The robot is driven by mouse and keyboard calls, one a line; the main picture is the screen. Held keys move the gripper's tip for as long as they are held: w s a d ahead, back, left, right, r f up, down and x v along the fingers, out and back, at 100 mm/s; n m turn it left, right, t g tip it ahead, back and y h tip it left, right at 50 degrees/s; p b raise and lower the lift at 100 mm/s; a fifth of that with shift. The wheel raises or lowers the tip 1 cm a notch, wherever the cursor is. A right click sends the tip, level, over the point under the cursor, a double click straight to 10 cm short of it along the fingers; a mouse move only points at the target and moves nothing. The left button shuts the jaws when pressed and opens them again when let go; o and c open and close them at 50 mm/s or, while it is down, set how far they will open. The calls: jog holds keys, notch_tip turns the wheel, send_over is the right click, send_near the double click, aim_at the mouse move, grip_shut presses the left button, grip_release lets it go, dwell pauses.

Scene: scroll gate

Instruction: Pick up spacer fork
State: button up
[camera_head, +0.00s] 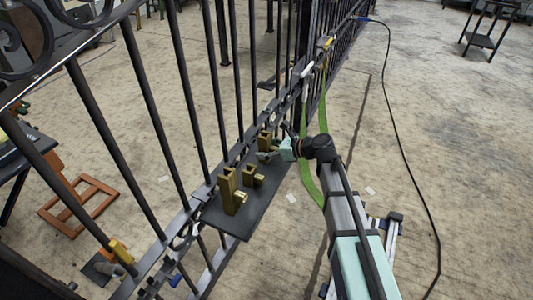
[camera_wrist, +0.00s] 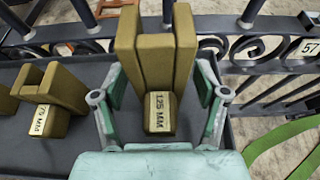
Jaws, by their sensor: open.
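Brass spacer forks stand on a dark shelf (camera_head: 238,217) fixed along the gate. In the wrist view, a fork labelled 125 MM (camera_wrist: 159,112) stands upright with two tall prongs. My gripper (camera_wrist: 160,84) is open, with one teal finger on each side of this fork. Gaps show between the fingers and the fork. A second fork (camera_wrist: 50,95), with a partly legible label, stands to the left. In the head view, my gripper (camera_head: 277,154) is at the far end of the shelf, beside the far fork (camera_head: 264,138), which it partly hides. A tall fork (camera_head: 230,191) and a smaller fork (camera_head: 251,177) stand nearer.
The black iron gate (camera_head: 145,120) with scrollwork runs behind the shelf. A green strap (camera_head: 308,182) hangs close to my arm. A black cable (camera_head: 405,140) lies on the concrete floor at right. A wooden frame (camera_head: 78,204) lies beyond the gate.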

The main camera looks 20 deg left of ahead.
grip_shut()
jog(key=shift+r, duration=0.15)
